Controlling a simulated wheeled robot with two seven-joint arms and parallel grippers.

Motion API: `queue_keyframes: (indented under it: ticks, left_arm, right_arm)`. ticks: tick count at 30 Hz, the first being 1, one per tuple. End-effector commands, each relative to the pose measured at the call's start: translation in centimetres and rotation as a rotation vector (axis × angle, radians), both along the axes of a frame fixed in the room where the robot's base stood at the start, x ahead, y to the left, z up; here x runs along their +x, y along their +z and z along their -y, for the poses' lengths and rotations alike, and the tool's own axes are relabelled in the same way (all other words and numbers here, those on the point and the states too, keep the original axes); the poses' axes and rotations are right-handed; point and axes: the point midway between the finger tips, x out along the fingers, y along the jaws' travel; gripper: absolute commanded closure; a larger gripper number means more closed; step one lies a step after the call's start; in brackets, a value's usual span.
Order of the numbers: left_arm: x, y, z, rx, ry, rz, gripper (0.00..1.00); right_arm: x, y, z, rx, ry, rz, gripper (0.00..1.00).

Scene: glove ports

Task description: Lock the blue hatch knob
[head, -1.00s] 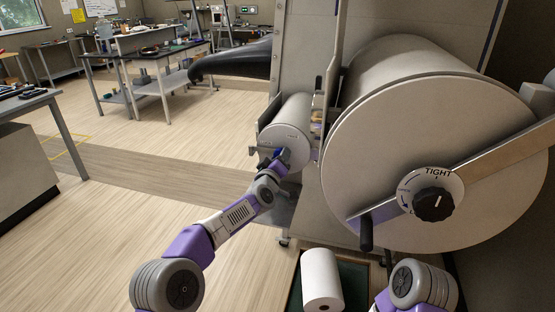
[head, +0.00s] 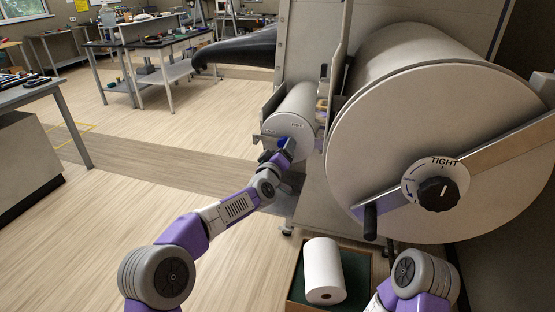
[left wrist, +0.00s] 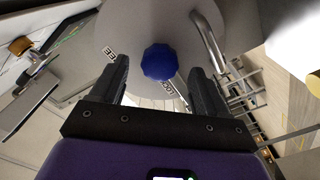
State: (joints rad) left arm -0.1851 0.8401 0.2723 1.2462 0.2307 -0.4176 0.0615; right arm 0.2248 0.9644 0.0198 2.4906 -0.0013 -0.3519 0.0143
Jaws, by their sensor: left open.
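The blue hatch knob (head: 283,142) sits on the round end face of the small grey cylinder (head: 297,107), left of the large drum. In the left wrist view the knob (left wrist: 160,62) is a scalloped blue disc, with small labels on the pale face around it, one reading like LOCK (left wrist: 168,88), the other partly legible. My left gripper (head: 277,157) is just in front of the knob. Its open fingers (left wrist: 158,75) stand either side of the knob in the wrist view, with visible gaps; whether they reach its depth I cannot tell. My right gripper is out of view.
The large drum (head: 400,120) carries a black dial (head: 437,194) marked TIGHT and a crossing bar with a dark handle (head: 370,222). A white roll (head: 322,270) lies in an open box below. A curved metal handle (left wrist: 208,40) is right of the knob.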

Motion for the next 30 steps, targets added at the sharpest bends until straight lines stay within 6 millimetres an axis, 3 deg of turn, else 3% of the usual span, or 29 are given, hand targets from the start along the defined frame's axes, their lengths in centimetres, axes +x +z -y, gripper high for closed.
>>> queue_keyframes:
  ticks: [12,30]
  left_arm:
    - [-4.4,0.0,-1.5,-0.001,0.0,0.0,0.25]
    - [-5.0,0.1,-1.6,-0.001,0.0,0.001,0.25]
  right_arm:
    - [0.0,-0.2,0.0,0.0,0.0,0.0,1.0]
    - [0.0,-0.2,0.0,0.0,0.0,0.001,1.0]
